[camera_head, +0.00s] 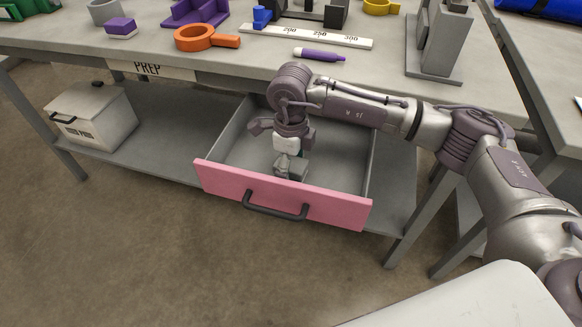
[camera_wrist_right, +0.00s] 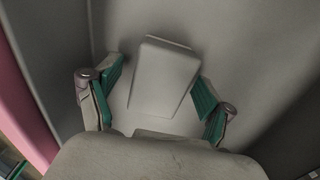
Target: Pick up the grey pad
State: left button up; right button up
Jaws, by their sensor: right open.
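The grey pad (camera_wrist_right: 165,78) is a block lying on the drawer floor, between the two open fingers of my right gripper (camera_wrist_right: 160,98) in the wrist view. The pad itself is hard to tell from the gripper there. My left gripper is not in view.
The drawer's pink front (camera_head: 283,195) with a dark handle (camera_head: 275,207) and its grey side walls surround my right gripper. On the bench above lie a white ruler strip (camera_head: 300,36), a purple marker (camera_head: 319,54) and an orange ring tool (camera_head: 205,38). A white box (camera_head: 92,118) stands on the lower shelf.

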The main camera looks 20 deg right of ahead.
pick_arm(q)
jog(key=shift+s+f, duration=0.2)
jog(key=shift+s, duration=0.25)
pick_arm(e)
jog(key=c, duration=1.3)
jog(key=shift+o, duration=0.2)
jog(key=shift+r, duration=0.1)
jog(key=shift+r, duration=0.4)
notch_tip(320, 180, up, 8)
jog(key=shift+r+p, duration=0.25)
jog(key=shift+p, duration=0.1)
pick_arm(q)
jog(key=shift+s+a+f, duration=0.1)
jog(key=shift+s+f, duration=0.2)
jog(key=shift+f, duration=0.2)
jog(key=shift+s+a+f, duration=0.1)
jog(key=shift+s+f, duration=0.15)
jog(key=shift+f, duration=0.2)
pick_arm(e)
jog(key=shift+r, duration=0.3)
